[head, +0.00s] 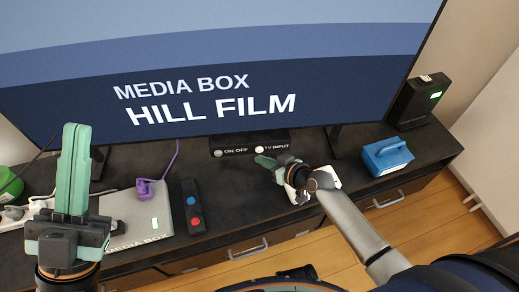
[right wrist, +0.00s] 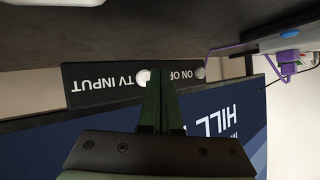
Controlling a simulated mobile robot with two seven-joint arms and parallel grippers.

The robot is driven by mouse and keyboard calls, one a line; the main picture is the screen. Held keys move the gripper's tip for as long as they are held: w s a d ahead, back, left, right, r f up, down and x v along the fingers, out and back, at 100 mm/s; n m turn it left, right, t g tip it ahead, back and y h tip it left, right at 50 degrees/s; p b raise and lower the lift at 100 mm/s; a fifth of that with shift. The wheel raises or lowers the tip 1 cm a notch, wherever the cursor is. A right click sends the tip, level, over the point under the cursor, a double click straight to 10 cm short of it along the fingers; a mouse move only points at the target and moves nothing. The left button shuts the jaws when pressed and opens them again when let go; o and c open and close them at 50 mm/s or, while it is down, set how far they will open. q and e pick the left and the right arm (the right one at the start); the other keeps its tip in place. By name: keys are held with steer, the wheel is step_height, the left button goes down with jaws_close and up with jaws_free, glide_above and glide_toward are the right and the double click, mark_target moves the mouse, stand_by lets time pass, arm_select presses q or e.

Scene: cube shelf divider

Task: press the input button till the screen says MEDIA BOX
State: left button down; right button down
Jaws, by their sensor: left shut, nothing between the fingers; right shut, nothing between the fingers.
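The TV screen (head: 200,60) shows the words MEDIA BOX and HILL FILM on blue bands. Below it is a black button panel (head: 236,150) with a grey ON OFF button (head: 218,153) and a white TV INPUT button (head: 259,149). In the right wrist view the panel appears upside down, with the white TV INPUT button (right wrist: 143,77) beside my right fingertips. My right gripper (head: 262,160) is shut and empty, close in front of that button; I cannot tell whether it touches. My left gripper (head: 73,170) is shut and empty, pointing up at the left.
A grey media box (head: 137,213) with a purple plug (head: 147,188) stands at the left of the dark cabinet. A remote (head: 193,206) lies beside it. A blue box (head: 387,157) and a black box (head: 420,101) stand at the right. A green object (head: 9,184) is at the far left.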

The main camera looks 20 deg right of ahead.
steer(key=shift+s+a+p, duration=0.15)
steer(key=shift+s+p, duration=0.3)
steer(key=shift+s, duration=0.45)
steer(key=shift+s+a+p, duration=0.15)
steer(key=shift+s+p, duration=0.25)
steer(key=shift+s, duration=0.45)
steer(key=shift+s+a, duration=0.15)
steer(key=shift+s, duration=0.6)
